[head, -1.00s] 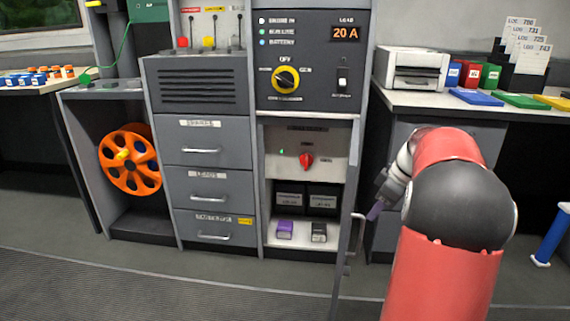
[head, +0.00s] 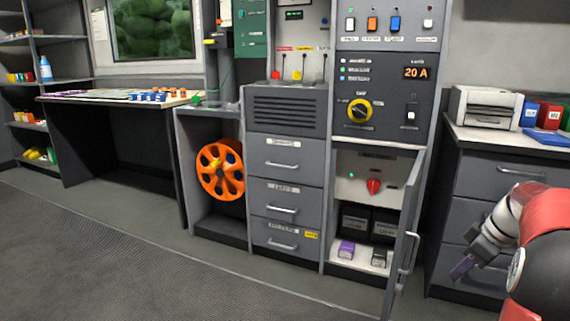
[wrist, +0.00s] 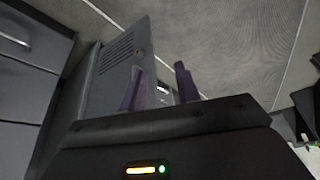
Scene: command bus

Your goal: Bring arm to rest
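My arm, with red and black links, is at the lower right of the head view. My gripper (head: 462,268) hangs low, to the right of the open cabinet door (head: 405,232). In the wrist view, its two purple fingers (wrist: 160,92) stand apart with nothing between them. A grey vented panel (wrist: 118,62) shows behind the fingers. In the head view the gripper appears apart from the door.
The open compartment holds a red knob (head: 373,187), a purple block (head: 346,249) and a dark block (head: 379,258). A desk with a printer (head: 486,107) is at right. An orange reel (head: 220,170) sits in a left bay. The floor at front left is clear.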

